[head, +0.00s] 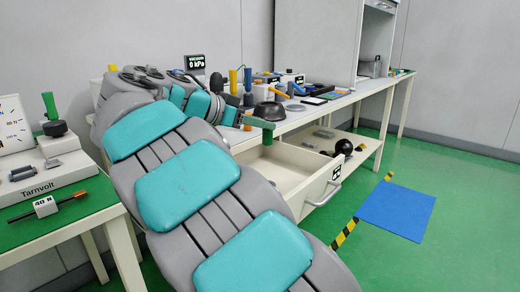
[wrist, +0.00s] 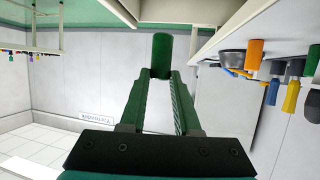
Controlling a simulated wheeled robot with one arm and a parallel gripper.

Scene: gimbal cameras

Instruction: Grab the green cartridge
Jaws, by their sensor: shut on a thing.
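The green cartridge (wrist: 161,52), a plain dark green cylinder, is between the fingertips of my gripper (wrist: 162,78) in the wrist view. The fingers touch its near end and are shut on it. In the head view the cartridge (head: 267,134) hangs upright at the end of my gripper (head: 258,122), beside the long white bench and above the open drawer. My own arm covers much of the head view.
The white drawer (head: 318,190) is pulled out below the bench. A dark bowl (head: 270,111) and several coloured tools stand on the bench. A side table (head: 75,228) at left holds a Tarnvolt unit (head: 48,192).

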